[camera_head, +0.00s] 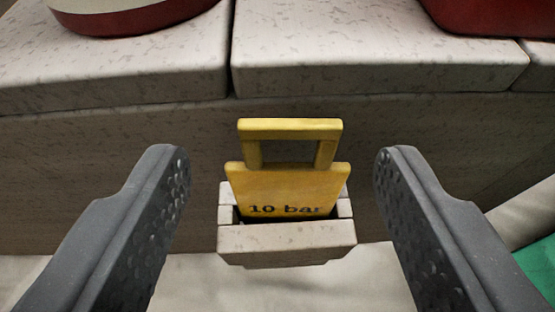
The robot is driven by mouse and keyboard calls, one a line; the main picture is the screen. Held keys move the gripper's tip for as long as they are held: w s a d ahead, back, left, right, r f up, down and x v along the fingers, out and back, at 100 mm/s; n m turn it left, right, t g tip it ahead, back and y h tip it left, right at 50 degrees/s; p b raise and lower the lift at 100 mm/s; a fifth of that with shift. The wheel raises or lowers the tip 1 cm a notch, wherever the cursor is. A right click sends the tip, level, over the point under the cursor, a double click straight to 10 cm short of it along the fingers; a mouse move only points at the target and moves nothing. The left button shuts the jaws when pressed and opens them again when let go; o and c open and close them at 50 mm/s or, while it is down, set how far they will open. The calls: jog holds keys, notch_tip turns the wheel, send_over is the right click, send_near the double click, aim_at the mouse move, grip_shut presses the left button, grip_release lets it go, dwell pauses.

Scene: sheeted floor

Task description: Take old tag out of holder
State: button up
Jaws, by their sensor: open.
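A yellow tag (285,185) stands upright in a pale stone-like holder (287,238) in the middle of the head camera view. The tag has a raised loop handle at its top and dark lettering that reads "10 bar". Its lower end is hidden inside the holder, behind the front wall. My gripper (282,165) is open, with one dark dimpled finger on each side of the tag. Clear gaps show between both fingers and the tag, and nothing is held.
Behind the holder is a speckled stone block wall (90,165) with pale slabs (350,65) on top. A red and white round object (130,18) sits on the slabs at top left, and a dark red object (490,15) at top right. White sheeting lies below, with something green (538,265) at right.

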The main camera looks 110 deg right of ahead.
jog(key=shift+x, duration=1.05)
grip_shut()
